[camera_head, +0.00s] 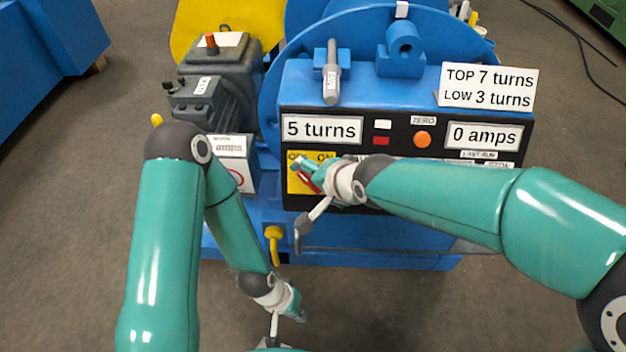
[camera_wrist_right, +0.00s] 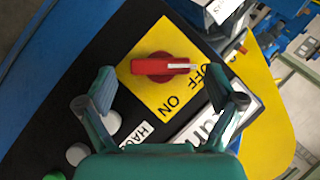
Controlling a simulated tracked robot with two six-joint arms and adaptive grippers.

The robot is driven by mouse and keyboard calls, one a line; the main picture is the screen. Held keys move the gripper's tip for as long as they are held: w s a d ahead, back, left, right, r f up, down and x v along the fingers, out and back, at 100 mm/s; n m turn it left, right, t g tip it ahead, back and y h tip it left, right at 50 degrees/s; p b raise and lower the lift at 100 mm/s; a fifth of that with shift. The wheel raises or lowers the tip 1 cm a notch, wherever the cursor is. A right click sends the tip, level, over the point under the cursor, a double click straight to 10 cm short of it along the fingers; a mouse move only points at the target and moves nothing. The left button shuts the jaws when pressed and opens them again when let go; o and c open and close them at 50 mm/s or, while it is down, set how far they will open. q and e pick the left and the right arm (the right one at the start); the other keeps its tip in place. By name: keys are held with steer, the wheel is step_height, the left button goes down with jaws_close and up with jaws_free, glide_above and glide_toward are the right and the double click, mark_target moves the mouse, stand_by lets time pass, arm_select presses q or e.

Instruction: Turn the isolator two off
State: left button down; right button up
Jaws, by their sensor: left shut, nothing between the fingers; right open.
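A red rotary isolator knob (camera_wrist_right: 160,67) sits on a yellow plate (camera_wrist_right: 150,97) marked OFF and ON. Its white-marked end points toward the OFF side in the right wrist view. I cannot read a number on it. In the head view the yellow plate (camera_head: 295,184) is at the panel's lower left, partly covered by my right gripper (camera_head: 301,168). My right gripper is open, its fingers to either side of the knob in the wrist view; contact is not visible. My left gripper (camera_head: 300,312) is shut and empty, low in front of the machine.
The black panel carries a "5 turns" display (camera_head: 321,129), a "0 amps" display (camera_head: 484,136), a red button (camera_head: 382,140) and an orange button (camera_head: 422,139). A grey motor (camera_head: 228,85) stands left. A yellow hook-like part (camera_head: 273,236) is below the panel. Floor is free at left.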

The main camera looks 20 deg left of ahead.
steer(key=v, duration=0.9)
steer(key=shift+r, duration=0.1)
